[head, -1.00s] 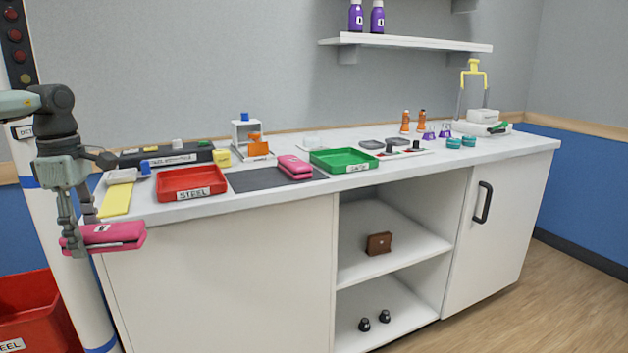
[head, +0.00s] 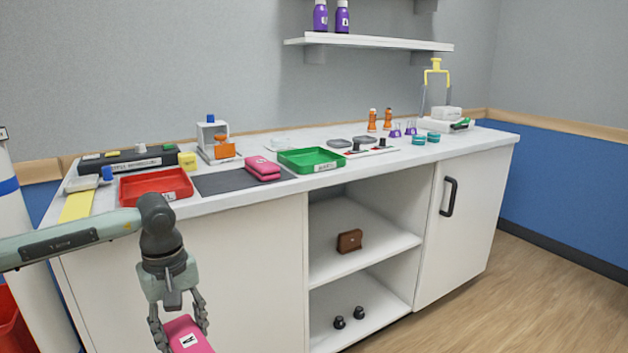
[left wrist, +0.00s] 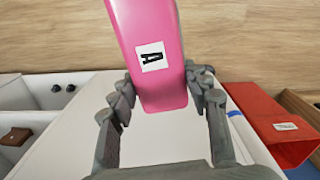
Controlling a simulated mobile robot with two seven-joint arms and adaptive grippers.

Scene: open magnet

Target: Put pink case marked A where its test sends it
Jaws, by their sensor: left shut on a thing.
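My left gripper (head: 181,325) is shut on a pink case (head: 190,340) and holds it low in front of the cabinet, below the counter top. Its white label reads A, and the case also shows between the fingers in the left wrist view (left wrist: 164,85). A red tray labelled STEEL (head: 185,181) sits on the counter, its label partly hidden by my arm. A green tray (head: 330,155) with a white label, too small to read surely, stands further right. A second pink case (head: 262,168) lies on the dark mat (head: 218,183) between the trays. My right gripper is not in view.
A red bin (left wrist: 262,112) stands on the floor beside the cabinet. The cabinet's open shelves hold a brown wallet-like thing (head: 349,240) and small black things (head: 348,317). A black bar device (head: 130,160) and an orange-and-white device (head: 218,143) stand at the counter's back. Floor at right is clear.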

